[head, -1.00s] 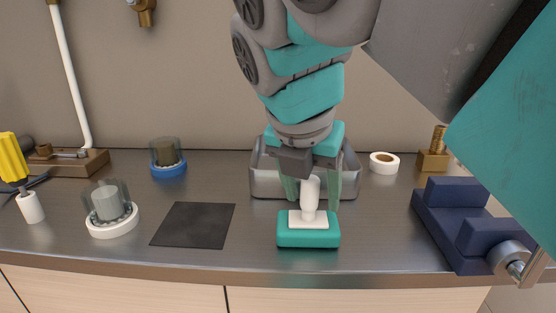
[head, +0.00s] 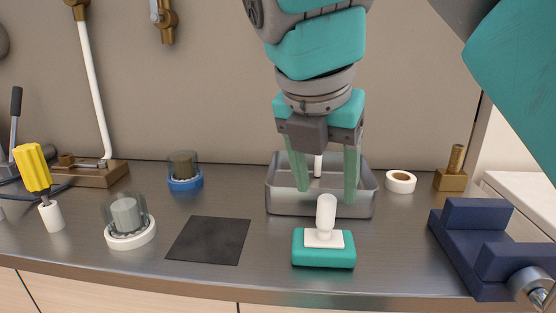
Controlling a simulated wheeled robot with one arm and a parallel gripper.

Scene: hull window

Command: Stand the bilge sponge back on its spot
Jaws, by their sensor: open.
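The bilge sponge (head: 323,254) is a teal block with a white plate and an upright white handle. It stands upright on the counter, in front of the grey metal tray (head: 280,208). My gripper (head: 324,195) points down above and behind the sponge, over the tray. Its two greenish fingers are apart, with nothing held between them. A white upright piece shows behind the fingers in the tray; its lower part is hidden. A flat dark square (head: 209,240) lies bare on the counter to the left of the sponge.
Left of the square are a white-based clear cup (head: 129,222) and a blue-based one (head: 185,172). A blue vise (head: 478,248) stands at the right, with a tape roll (head: 401,182) and brass fitting (head: 451,172) behind it. The counter between the square and sponge is clear.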

